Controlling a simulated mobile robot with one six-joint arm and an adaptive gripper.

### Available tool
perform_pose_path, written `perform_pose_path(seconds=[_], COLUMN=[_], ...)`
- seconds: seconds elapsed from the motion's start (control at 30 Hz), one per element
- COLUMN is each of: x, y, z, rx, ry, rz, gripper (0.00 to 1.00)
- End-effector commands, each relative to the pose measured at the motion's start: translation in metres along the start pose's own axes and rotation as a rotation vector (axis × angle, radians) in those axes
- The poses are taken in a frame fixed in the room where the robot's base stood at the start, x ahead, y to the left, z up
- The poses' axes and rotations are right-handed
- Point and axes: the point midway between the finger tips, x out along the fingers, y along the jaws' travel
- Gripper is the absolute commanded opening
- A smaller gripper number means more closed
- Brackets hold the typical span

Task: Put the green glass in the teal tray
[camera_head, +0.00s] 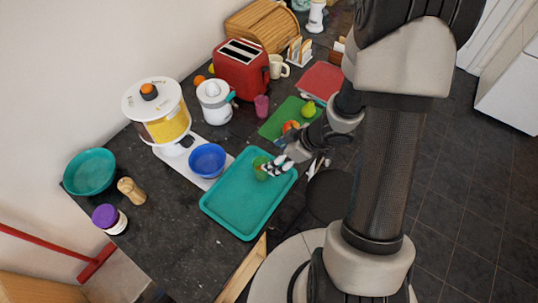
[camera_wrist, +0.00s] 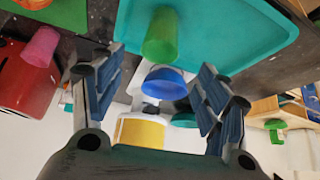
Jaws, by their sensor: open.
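The green glass (camera_head: 260,168) is at the upper right part of the teal tray (camera_head: 236,212), inside its rim, and appears to stand upright. It also shows in the wrist view (camera_wrist: 160,36) against the floor of the tray (camera_wrist: 225,40). My gripper (camera_head: 275,168) is right beside the glass, low over the tray's right side, and partly covers that edge. In the wrist view my gripper (camera_wrist: 162,62) has its two fingers wide apart with nothing held between them. The glass lies just beyond the fingertips, apart from both.
A blue bowl (camera_head: 207,159) stands left of the tray, by a yellow dispenser (camera_head: 168,128). A pink glass (camera_head: 261,105), red toaster (camera_head: 241,68) and green board (camera_head: 278,122) with fruit are behind. A dark pan (camera_head: 331,196) is right.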

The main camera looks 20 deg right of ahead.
Motion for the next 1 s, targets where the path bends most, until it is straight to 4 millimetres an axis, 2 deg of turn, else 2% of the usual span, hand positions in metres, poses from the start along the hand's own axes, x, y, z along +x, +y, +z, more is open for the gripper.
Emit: perform_pose_path(seconds=[0.03, 0.17, 0.27, 0.33, 0.4, 0.47, 0.57, 0.6, 0.67, 0.7, 0.77, 0.8, 0.9, 1.0], x=[-0.009, -0.018, -0.030, -0.049, -0.077, -0.108, -0.162, -0.182, -0.210, -0.226, -0.246, -0.256, -0.272, -0.278], y=[0.001, 0.002, 0.017, 0.036, 0.058, 0.071, 0.077, 0.073, 0.061, 0.049, 0.026, 0.008, -0.042, -0.091], z=[-0.001, -0.001, -0.008, -0.018, -0.031, -0.042, -0.056, -0.060, -0.064, -0.065, -0.066, -0.067, -0.067, -0.068], rx=[0.001, -0.001, -0.003, 0.002, 0.022, 0.059, 0.152, 0.196, 0.272, 0.327, 0.409, 0.461, 0.581, 0.660], ry=[0.000, -0.003, -0.024, -0.055, -0.094, -0.127, -0.171, -0.182, -0.195, -0.198, -0.201, -0.198, -0.187, -0.172], rz=[0.002, 0.009, 0.078, 0.178, 0.309, 0.426, 0.587, 0.635, 0.688, 0.709, 0.720, 0.714, 0.653, 0.559], gripper=[0.68, 0.68, 0.68, 0.68, 0.68, 0.68, 0.68, 0.68, 0.68, 0.68, 0.68, 0.68, 0.68, 0.68])
